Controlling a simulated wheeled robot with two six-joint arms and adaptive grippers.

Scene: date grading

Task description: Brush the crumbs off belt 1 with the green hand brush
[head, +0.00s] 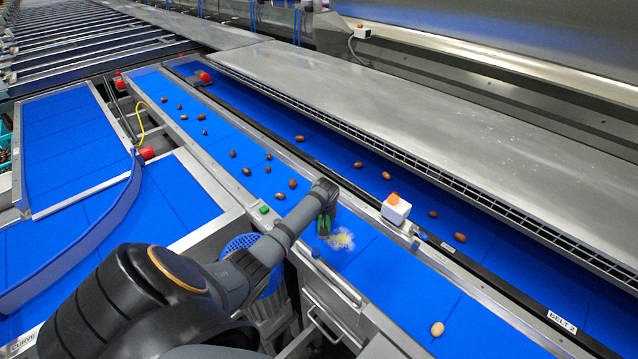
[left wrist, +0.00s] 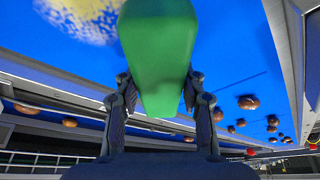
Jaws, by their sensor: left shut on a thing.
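The green hand brush (head: 324,227) is held in my left gripper (head: 326,205) over the nearer blue belt, which I take to be belt 1 (head: 385,275). In the left wrist view the green brush (left wrist: 158,60) fills the middle, with the fingers of my left gripper (left wrist: 158,95) shut on either side of it. A pale yellow patch of crumbs (head: 341,239) lies on the belt just right of the brush. The crumbs (left wrist: 85,15) also show at the upper left of the wrist view. Whether the bristles touch the belt cannot be told. My right gripper is not in view.
Several brown dates (head: 268,169) lie up-belt of the brush, and a paler date (head: 437,329) lies down-belt. A white box with an orange button (head: 396,208) stands on the rail between the belts. The far belt carries a BELT 2 label (head: 561,321).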

